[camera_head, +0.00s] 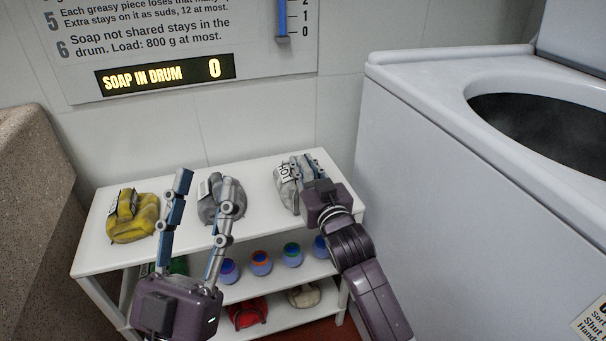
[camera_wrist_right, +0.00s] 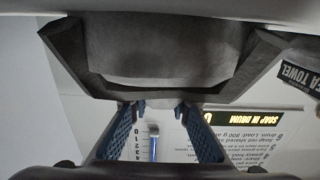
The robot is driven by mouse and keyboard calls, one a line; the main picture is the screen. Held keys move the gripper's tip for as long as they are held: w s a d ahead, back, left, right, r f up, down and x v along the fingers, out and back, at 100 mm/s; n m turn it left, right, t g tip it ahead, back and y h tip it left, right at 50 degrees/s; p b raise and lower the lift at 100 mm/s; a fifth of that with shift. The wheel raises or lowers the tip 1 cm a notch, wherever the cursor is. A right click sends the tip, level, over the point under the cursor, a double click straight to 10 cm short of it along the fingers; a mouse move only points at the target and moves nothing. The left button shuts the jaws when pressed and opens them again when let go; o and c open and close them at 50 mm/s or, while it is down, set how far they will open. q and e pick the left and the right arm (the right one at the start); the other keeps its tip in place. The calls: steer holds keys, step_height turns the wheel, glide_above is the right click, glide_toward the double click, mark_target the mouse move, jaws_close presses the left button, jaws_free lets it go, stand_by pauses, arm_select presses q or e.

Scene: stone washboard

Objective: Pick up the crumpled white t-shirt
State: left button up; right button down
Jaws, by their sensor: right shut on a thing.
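A crumpled white cloth with a printed tag, which looks like the t-shirt (camera_head: 283,187), lies on the right end of the white shelf's top. My right gripper (camera_head: 302,168) is over it and shut on it, hiding much of it. In the right wrist view, pale grey-looking fabric (camera_wrist_right: 160,60) fills the top, at the fingertips (camera_wrist_right: 158,106). Whether it is lifted clear of the shelf I cannot tell. My left gripper (camera_head: 206,182) is open and empty, raised in front of the shelf.
A grey bundle (camera_head: 209,207) and a yellow one (camera_head: 146,220) lie on the shelf top (camera_head: 255,180). Below are several blue jars (camera_head: 261,263), a red cloth (camera_head: 248,312) and a beige one (camera_head: 304,296). The washer (camera_head: 440,180) stands close on the right; a stone basin (camera_head: 30,200) is left.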

arm_select(q)
steer(key=shift+w, duration=0.1)
arm_select(e)
steer(key=shift+r, duration=0.15)
step_height(320, 180, up, 4)
steer(key=shift+r+p, duration=0.15)
steer(key=shift+p, duration=0.8)
arm_select(q)
steer(key=w+f+g+y+p, duration=0.1)
steer(key=w+f+g+y, duration=0.1)
steer(key=f+g, duration=0.5)
steer(key=w+f+g+y+p, duration=0.1)
steer(key=w+f+g, duration=0.15)
steer(key=f, duration=0.75)
arm_select(e)
step_height(320, 180, up, 6)
steer(key=shift+f, duration=0.2)
arm_select(q)
steer(key=s+a+f+g+y+p, duration=0.1)
steer(key=s+a+f+g, duration=0.2)
steer(key=f, duration=0.4)
steer(key=s+a+f+g+y+p, duration=0.1)
steer(key=s+a+f+g+p, duration=0.1)
steer(key=s+f+g, duration=0.4)
steer(key=shift+s+a+f+n+y, duration=0.4)
steer(key=shift+s+f, duration=0.55)
arm_select(e)
step_height(320, 180, up, 10)
steer(key=shift+f, duration=0.15)
